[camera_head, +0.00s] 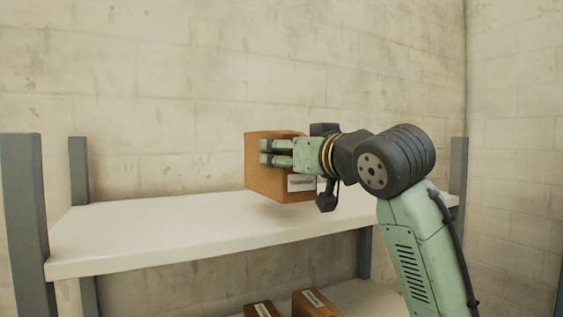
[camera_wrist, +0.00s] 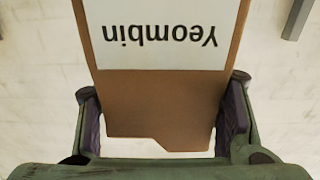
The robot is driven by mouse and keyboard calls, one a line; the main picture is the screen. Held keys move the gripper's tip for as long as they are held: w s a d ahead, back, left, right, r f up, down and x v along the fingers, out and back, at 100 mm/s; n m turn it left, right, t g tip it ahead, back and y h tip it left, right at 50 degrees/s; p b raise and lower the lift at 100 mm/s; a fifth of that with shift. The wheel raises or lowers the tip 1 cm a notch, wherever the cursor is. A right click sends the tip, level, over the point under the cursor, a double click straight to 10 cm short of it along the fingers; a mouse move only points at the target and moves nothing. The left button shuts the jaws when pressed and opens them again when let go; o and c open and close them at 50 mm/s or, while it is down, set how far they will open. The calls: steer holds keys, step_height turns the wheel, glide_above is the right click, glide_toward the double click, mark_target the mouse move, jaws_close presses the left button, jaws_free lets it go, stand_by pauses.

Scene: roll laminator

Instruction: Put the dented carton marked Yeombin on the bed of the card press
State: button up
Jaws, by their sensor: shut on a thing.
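The brown carton marked Yeombin (camera_head: 265,180) is in my gripper, held above the white upper shelf in the head view. In the wrist view the carton (camera_wrist: 160,95) shows its white label, with Yeombin upside down, and a notch in its near edge. My gripper (camera_head: 276,152) is shut on the carton, with its fingers along the carton's sides. In the wrist view the finger pads of my gripper (camera_wrist: 163,125) stand at the left and right of the carton. The card press is not in view.
The white upper shelf (camera_head: 150,237) is otherwise bare, between grey posts (camera_head: 22,215). Two more brown cartons with white labels (camera_head: 317,304), (camera_head: 262,310) lie on the lower shelf (camera_head: 375,300). A pale block wall stands close behind.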

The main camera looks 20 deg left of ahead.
mark_target(282, 182)
steer(key=x, duration=0.3)
steer(key=shift+w+d+f+p, duration=0.1)
steer(key=shift+w+d+p, duration=0.1)
steer(key=shift+p, duration=0.1)
steer(key=f, duration=0.1)
steer(key=f+p, duration=0.1)
steer(key=w+f, duration=0.1)
steer(key=shift+a+f+p, duration=0.2)
steer(key=shift+a+p, duration=0.1)
steer(key=shift+a, duration=0.1)
steer(key=shift+s+f, duration=0.15)
steer(key=shift+f, duration=0.25)
steer(key=o, duration=1.4)
steer(key=shift+r, duration=0.1)
steer(key=shift+c, duration=0.2)
